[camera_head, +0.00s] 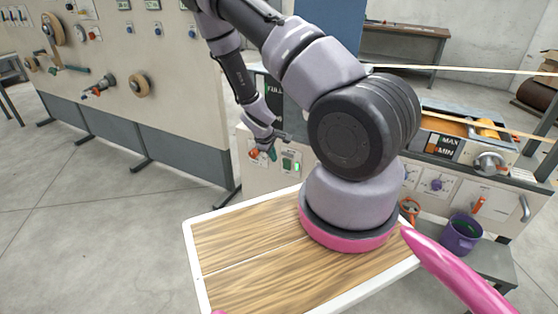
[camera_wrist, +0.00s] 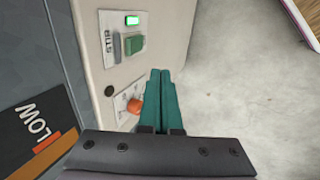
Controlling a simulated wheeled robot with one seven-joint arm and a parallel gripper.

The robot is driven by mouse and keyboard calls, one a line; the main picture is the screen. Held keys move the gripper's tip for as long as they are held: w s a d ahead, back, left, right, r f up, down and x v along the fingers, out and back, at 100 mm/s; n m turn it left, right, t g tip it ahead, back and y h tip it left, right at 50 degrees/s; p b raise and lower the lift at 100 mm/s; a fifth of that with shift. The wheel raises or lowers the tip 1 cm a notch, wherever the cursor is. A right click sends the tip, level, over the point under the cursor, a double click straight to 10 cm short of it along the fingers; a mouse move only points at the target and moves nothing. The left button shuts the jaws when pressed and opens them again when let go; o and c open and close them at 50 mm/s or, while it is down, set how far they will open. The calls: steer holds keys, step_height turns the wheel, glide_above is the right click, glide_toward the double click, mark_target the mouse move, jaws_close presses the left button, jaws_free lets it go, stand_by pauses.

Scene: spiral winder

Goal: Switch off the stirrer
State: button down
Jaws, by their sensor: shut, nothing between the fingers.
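The stirrer switch panel is on the beige machine front. In the wrist view its label reads STIR, upside down, with a green button (camera_wrist: 133,44), a grey button (camera_wrist: 117,47) and a brightly lit green lamp (camera_wrist: 132,20). In the head view the panel (camera_head: 288,162) shows small, with the lit lamp (camera_head: 297,167) at its right. My gripper (camera_wrist: 166,72) has its teal fingers shut together and empty. It also shows in the head view (camera_head: 272,153), left of the panel. In the wrist view the fingertips lie below and right of the buttons, seemingly apart from them.
An orange knob (camera_wrist: 134,106) sits on the same front, close left of my fingers in the wrist view. A LOW gauge (camera_wrist: 38,125) is farther left. Grey floor (camera_wrist: 235,60) is free at right.

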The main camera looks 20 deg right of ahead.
mark_target(285, 161)
steer(key=shift+w+d+f, duration=0.8)
steer(key=shift+d+f, duration=0.25)
steer(key=shift+f, duration=0.3)
steer(key=shift+w+d+f, duration=0.8)
steer(key=shift+d+f, duration=0.25)
steer(key=shift+f, duration=0.3)
steer(key=shift+w+d+f, duration=0.8)
steer(key=shift+d+f, duration=0.25)
steer(key=shift+f, duration=0.3)
steer(key=shift+w+d+r, duration=0.15)
steer(key=shift+w+d, duration=0.1)
steer(key=shift+d, duration=0.1)
steer(key=shift+r, duration=0.15)
steer(key=shift+r, duration=0.65)
